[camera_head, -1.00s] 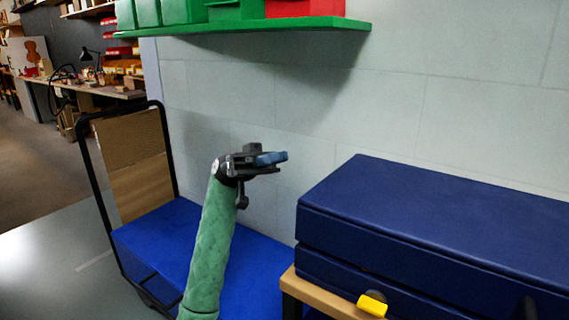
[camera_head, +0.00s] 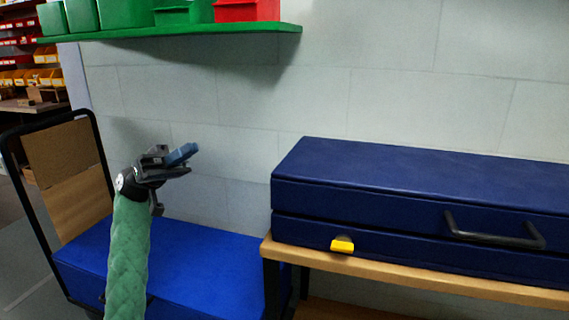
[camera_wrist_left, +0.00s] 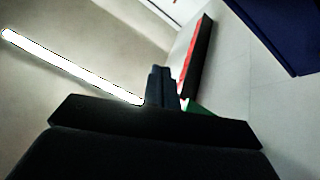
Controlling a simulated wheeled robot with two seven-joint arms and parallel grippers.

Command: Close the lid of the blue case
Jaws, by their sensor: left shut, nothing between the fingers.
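The blue case (camera_head: 400,185) lies on a wooden bench at the right. Its lid (camera_head: 420,165) is down over the base (camera_head: 380,245), with a thin dark seam between them. A black handle (camera_head: 493,240) and a yellow latch (camera_head: 342,244) are on its front. A corner of dark blue, likely the case, shows in the left wrist view (camera_wrist_left: 285,30). My left gripper (camera_head: 182,154) is raised to the left of the case, apart from it, shut and empty. Its shut fingers also show in the left wrist view (camera_wrist_left: 162,88). My right gripper is not in view.
A wooden bench (camera_head: 420,282) carries the case against a grey block wall. A green shelf (camera_head: 200,34) with green and red bins hangs above left. A trolley with a blue deck (camera_head: 200,265) and black frame stands left of the bench.

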